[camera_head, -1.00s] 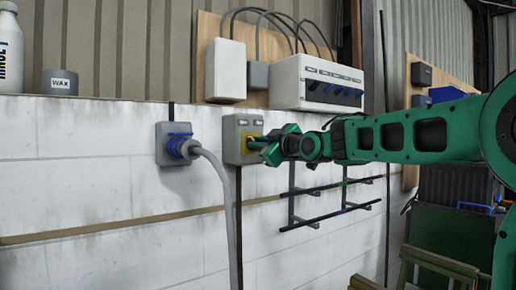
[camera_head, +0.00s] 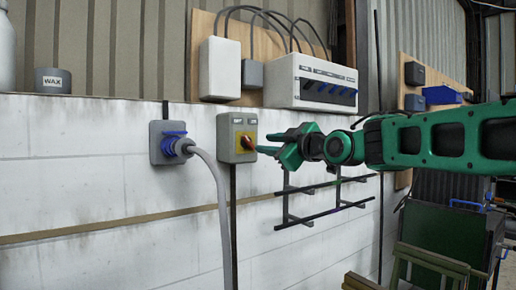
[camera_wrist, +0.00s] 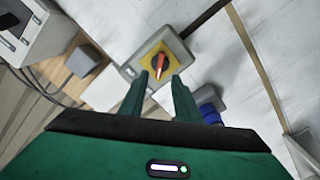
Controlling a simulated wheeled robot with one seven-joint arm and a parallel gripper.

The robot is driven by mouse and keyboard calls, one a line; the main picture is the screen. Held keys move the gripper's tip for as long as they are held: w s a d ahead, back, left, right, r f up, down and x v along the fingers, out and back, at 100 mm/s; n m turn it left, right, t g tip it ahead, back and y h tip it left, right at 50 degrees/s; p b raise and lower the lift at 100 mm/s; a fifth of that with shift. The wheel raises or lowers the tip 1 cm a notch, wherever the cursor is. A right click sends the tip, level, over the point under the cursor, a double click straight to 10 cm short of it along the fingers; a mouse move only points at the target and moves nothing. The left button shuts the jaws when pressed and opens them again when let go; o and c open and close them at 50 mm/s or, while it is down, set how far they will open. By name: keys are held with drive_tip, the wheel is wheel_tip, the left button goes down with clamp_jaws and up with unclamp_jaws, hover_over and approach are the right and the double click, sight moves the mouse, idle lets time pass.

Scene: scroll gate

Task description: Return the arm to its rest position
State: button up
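My green arm reaches in from the right in the head view. My gripper (camera_head: 268,144) is just right of a grey switch box (camera_head: 227,126) on the wall. The box has a yellow plate with a red rotary knob (camera_head: 247,142). In the wrist view the two green fingers (camera_wrist: 158,88) stand apart, with the red knob (camera_wrist: 158,62) showing beyond and between their tips. Nothing is held between the fingers. The fingertips look clear of the knob, though they are close to it.
A blue plug with a grey cable (camera_head: 178,147) is in a wall socket left of the switch box. A breaker panel (camera_head: 312,82) and white box (camera_head: 220,70) hang above. A black rack (camera_head: 322,205) sits below my arm. A grey WAX tin (camera_head: 53,80) stands on the ledge.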

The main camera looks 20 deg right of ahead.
drive_tip(key=shift+v, duration=0.95)
drive_tip(key=s+d+f+m+g+h, duration=0.25)
drive_tip(key=s+d+f, duration=0.2)
drive_tip(key=f, duration=0.45)
drive_tip(key=s+d+f+m+g+h, duration=0.25)
drive_tip(key=s+d+f+m, duration=0.2)
drive_tip(key=f, duration=0.45)
drive_tip(key=s+d+f+m+g+h, duration=0.1)
drive_tip(key=s+d+f+m+g, duration=0.3)
drive_tip(key=f, duration=0.5)
drive_tip(key=s+f+m+g, duration=0.2)
drive_tip(key=s+f, duration=0.2)
drive_tip(key=s, duration=0.4)
drive_tip(key=s+d+f+m+g, duration=0.1)
drive_tip(key=s+f+m+g, duration=0.1)
drive_tip(key=s+f, duration=0.3)
drive_tip(key=s+d+f+m+g, duration=0.1)
drive_tip(key=s+f+m+g, duration=0.2)
drive_tip(key=s, duration=1)
wheel_tip(320, 180, down, 2)
drive_tip(key=shift+f+g+y, duration=0.15)
drive_tip(key=shift+g+y, duration=0.15)
drive_tip(key=shift+g, duration=0.4)
drive_tip(key=shift+s, duration=0.15)
